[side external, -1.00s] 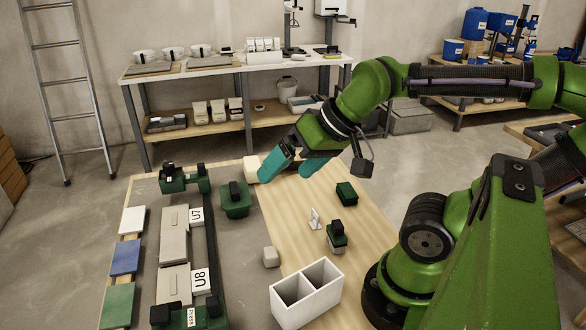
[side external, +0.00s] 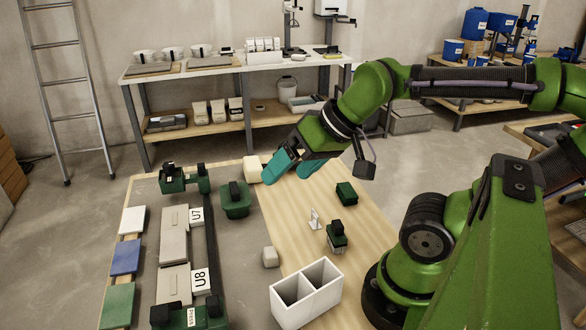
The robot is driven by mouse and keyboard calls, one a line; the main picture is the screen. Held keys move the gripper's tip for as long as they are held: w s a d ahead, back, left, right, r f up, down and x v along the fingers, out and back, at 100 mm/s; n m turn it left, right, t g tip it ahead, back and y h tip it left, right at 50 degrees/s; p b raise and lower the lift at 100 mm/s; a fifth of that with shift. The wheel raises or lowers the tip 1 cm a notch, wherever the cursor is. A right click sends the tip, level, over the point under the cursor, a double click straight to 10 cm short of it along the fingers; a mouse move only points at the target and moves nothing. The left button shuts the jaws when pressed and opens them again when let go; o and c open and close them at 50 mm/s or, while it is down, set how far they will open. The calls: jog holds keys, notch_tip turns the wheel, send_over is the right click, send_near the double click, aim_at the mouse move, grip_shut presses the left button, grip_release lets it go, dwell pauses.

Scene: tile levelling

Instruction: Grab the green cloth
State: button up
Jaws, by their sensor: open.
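A flat green square (side external: 117,305), which looks like the green cloth, lies at the near left edge of the work table. It is in a column with a blue square (side external: 125,257) and a white square (side external: 132,220). My gripper (side external: 287,175) has teal fingers, which are apart and show nothing held between them. It is over the far part of the table, well away from the green cloth, to its upper right in the picture. A cream block (side external: 253,170) shows just left of the fingers; I cannot tell whether they touch.
Grey tiles marked U7 (side external: 174,235) and U8 (side external: 175,283) lie right of the squares, with green clamp-like blocks (side external: 173,180) around them. A green-handled block (side external: 235,203), a small beige block (side external: 271,257) and a white two-compartment box (side external: 307,295) stand further right.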

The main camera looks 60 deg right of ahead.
jog(key=shift+c, duration=0.4)
jog(key=m+g+h, duration=0.2)
jog(key=m+g, duration=0.4)
jog(key=g, duration=0.1)
send_over(347, 189)
notch_tip(347, 189, down, 7)
notch_tip(347, 189, down, 17)
jog(key=shift+r, duration=0.2)
jog(key=c, duration=1.1)
